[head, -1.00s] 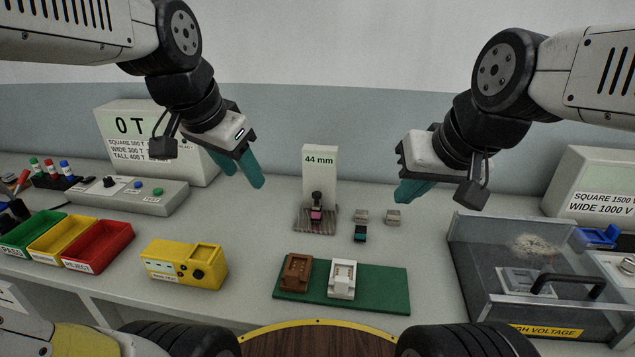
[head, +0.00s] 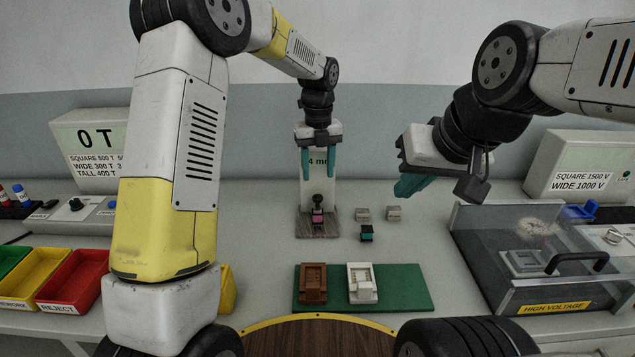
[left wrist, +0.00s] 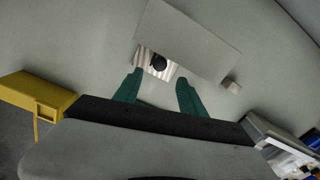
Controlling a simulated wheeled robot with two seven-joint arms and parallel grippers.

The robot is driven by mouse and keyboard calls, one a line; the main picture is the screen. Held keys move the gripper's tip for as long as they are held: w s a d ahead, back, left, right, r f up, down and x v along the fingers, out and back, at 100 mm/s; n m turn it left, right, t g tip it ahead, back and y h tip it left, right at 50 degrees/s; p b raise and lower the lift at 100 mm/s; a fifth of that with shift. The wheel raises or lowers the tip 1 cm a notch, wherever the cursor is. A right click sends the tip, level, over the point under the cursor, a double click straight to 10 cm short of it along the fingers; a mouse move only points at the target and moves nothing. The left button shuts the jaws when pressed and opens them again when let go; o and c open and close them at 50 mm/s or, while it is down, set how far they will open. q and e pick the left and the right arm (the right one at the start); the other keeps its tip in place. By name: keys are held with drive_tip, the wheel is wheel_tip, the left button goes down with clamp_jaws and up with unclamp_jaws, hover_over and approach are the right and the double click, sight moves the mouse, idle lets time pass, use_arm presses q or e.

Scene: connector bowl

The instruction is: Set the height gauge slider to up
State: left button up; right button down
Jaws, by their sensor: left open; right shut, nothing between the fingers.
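My left gripper (head: 319,177) is open, fingers pointing down, in front of the panel's upper part and above the knob. In the left wrist view the open fingers (left wrist: 158,88) lie either side of the dark knob (left wrist: 159,63), apart from it. My right gripper (head: 408,188) is shut and empty, right of the gauge above the table.
Small grey blocks (head: 393,213) and a dark teal-topped block (head: 366,233) lie right of the gauge. A green board (head: 415,289) with brown and white fixtures lies in front. A clear-walled high-voltage box (head: 480,267) stands at right. Red bin (head: 85,278) is at left.

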sight(318, 197)
use_arm(q)
wheel_tip(318, 197, down, 7)
drive_tip(key=shift+f, duration=0.15)
drive_tip(key=shift+c, duration=0.2)
clamp_jaws()
idle(1.4)
